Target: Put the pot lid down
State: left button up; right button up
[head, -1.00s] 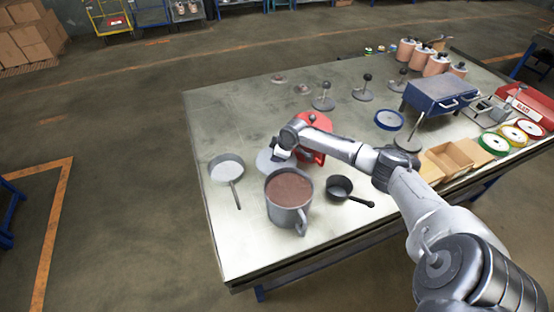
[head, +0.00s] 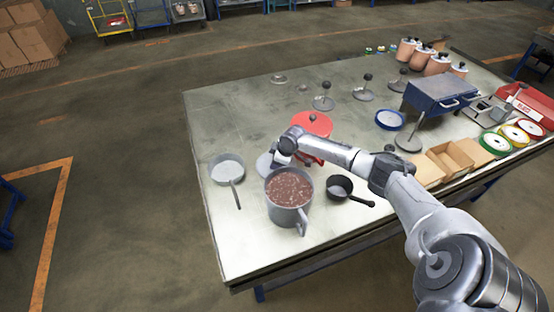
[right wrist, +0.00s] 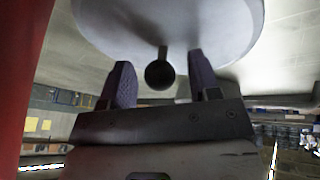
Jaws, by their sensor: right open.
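The pot lid (head: 264,164) is a grey disc, partly hidden behind my right gripper in the head view and lying low by the table top. In the right wrist view the lid (right wrist: 170,25) fills the top, and its dark round knob (right wrist: 159,75) sits between my fingers. My right gripper (right wrist: 162,82) is open around the knob, with gaps visible on both sides. The large grey pot (head: 289,213) with brown contents stands just in front of the lid. Whether the lid fully touches the table is hard to tell. My left gripper is not in view.
A red pot (head: 318,123) stands close behind my right gripper. A grey pan (head: 227,168) is at the left and a small black pan (head: 340,187) at the right of the large pot. Bare table (head: 240,115) lies behind the grey pan.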

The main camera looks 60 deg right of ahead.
jog(key=shift+r, duration=0.2)
jog(key=p+v, duration=0.2)
jog(key=v, duration=0.9)
jog(key=shift+s+r, duration=0.25)
jog(key=shift+r, duration=0.1)
jog(key=shift+w+a, duration=0.1)
